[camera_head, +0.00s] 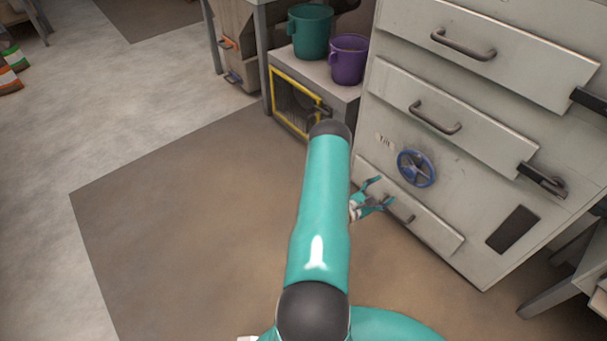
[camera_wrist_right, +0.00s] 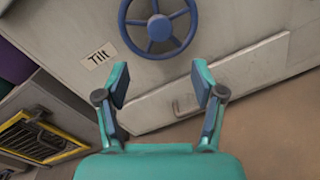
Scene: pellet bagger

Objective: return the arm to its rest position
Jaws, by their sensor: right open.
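My right arm reaches forward in the head view, and its teal link hides part of the floor and part of the gripper. My right gripper (camera_head: 376,194) is in front of the lowest drawer of the grey cabinet, below the blue handwheel (camera_head: 416,168). In the right wrist view the right gripper (camera_wrist_right: 162,85) is open, with nothing between its fingers. The lowest drawer (camera_wrist_right: 210,92) with its handle is just beyond the fingertips. I cannot tell the exact gap to it. My left gripper is not in view.
The cabinet (camera_head: 385,140) has several drawers with bar handles. A teal bucket (camera_head: 310,32) and a purple bucket (camera_head: 347,60) stand on a low bench left of it. A yellow-framed door (camera_head: 295,105) is below them. The brown floor mat (camera_head: 180,210) at left is clear.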

